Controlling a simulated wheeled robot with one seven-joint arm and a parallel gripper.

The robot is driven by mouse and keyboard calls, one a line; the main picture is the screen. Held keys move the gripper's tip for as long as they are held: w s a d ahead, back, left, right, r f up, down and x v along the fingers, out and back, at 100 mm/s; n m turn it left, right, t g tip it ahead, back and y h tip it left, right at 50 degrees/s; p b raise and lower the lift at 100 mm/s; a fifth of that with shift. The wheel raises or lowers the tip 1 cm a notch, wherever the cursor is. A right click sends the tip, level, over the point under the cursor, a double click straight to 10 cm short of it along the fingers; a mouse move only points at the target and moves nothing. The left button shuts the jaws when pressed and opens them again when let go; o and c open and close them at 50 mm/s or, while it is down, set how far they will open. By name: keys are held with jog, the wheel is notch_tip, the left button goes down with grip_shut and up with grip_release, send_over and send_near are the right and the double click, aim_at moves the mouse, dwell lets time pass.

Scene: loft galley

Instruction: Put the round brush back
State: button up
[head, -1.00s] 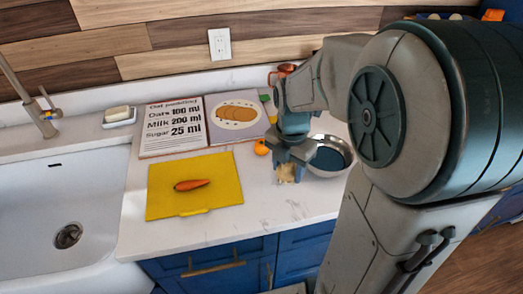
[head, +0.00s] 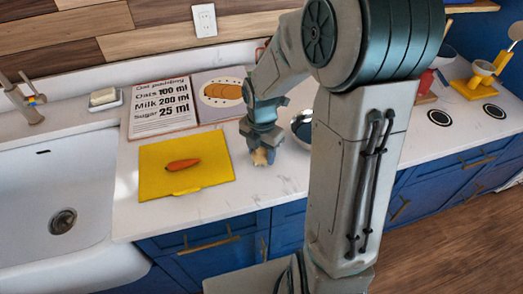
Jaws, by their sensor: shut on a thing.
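My gripper (head: 262,150) points down over the worktop, to the right of the yellow board. It is shut on a small tan thing (head: 260,157), which I take to be the round brush. Only its pale lower part shows below the jaws; the rest is hidden by the gripper. It is low over the worktop, and I cannot tell whether it touches. A metal bowl (head: 302,122) is to the right of the gripper, partly hidden by my arm.
The yellow board (head: 210,172) holds a carrot (head: 183,164). An open recipe book (head: 160,104) lies behind it. The sink (head: 50,190) is at left, with soap on a dish (head: 104,98). A yellow-and-white device (head: 480,76) stands at right. White worktop (head: 225,200) in front is clear.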

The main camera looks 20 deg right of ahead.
jog(key=shift+f, duration=0.15)
jog(key=o, duration=0.9)
jog(key=shift+o, duration=0.2)
notch_tip(320, 180, up, 12)
jog(key=shift+f, duration=0.1)
jog(key=shift+s+r+m, duration=0.2)
jog(key=shift+r+m, duration=0.2)
jog(key=s+m+t, duration=0.1)
jog(key=s+m, duration=0.6)
jog(key=m, duration=0.5)
jog(key=s+r+m+t, duration=0.1)
jog(key=s+m+t, duration=0.1)
jog(key=s+m, duration=0.5)
jog(key=m, duration=0.5)
jog(key=shift+r+m, duration=0.2)
jog(key=shift+m, duration=0.2)
